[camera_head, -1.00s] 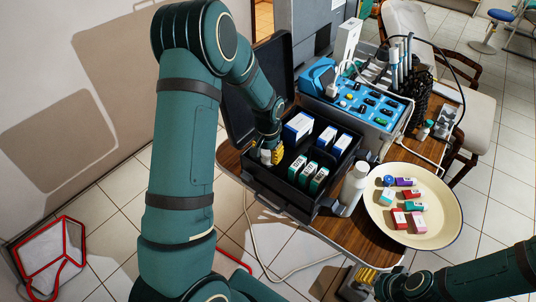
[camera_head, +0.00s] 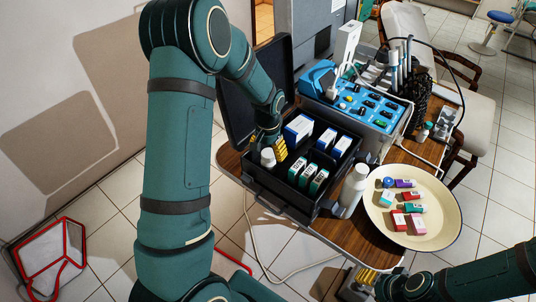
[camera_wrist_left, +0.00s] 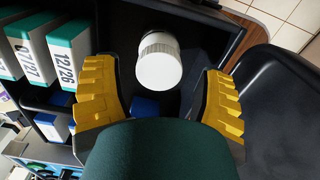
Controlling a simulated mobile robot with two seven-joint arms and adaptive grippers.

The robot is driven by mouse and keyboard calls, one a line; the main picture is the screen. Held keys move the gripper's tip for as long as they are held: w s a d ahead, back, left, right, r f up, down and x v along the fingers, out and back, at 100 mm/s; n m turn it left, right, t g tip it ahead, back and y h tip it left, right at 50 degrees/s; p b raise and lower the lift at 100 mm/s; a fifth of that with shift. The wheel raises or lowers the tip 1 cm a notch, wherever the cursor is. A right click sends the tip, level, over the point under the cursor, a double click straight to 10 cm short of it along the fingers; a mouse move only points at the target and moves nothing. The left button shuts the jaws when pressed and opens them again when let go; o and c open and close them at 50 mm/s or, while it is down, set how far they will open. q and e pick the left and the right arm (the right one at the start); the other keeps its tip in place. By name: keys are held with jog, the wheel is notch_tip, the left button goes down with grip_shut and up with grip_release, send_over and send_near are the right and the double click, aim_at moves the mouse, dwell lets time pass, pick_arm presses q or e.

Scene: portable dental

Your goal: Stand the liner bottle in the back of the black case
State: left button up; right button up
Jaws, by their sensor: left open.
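A small white bottle (camera_head: 267,158) with a ribbed cap stands upright in the left corner compartment of the open black case (camera_head: 270,181); I take it to be the liner bottle. In the left wrist view the bottle (camera_wrist_left: 159,64) is seen from above, beyond and between the spread fingers, with no visible contact. My left gripper (camera_head: 281,147) is open and empty over the case, just right of the bottle; it also shows in the wrist view (camera_wrist_left: 165,95). The bottle's base is hidden. My right gripper (camera_head: 364,279) is low at the table's front edge, its fingertips unclear.
Green-white boxes (camera_head: 311,177) and blue-white boxes (camera_head: 298,129) fill other compartments. The raised lid (camera_head: 240,105) stands behind the arm. A larger white bottle (camera_head: 353,190) stands between case and cream tray (camera_head: 450,225). A blue unit (camera_head: 362,103) stands behind.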

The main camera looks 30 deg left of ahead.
pick_arm(q)
notch_tip(320, 180, up, 9)
jog(key=p, duration=0.1)
jog(key=shift+r, duration=0.15)
jog(key=shift+s, duration=0.15)
dwell(0.4)
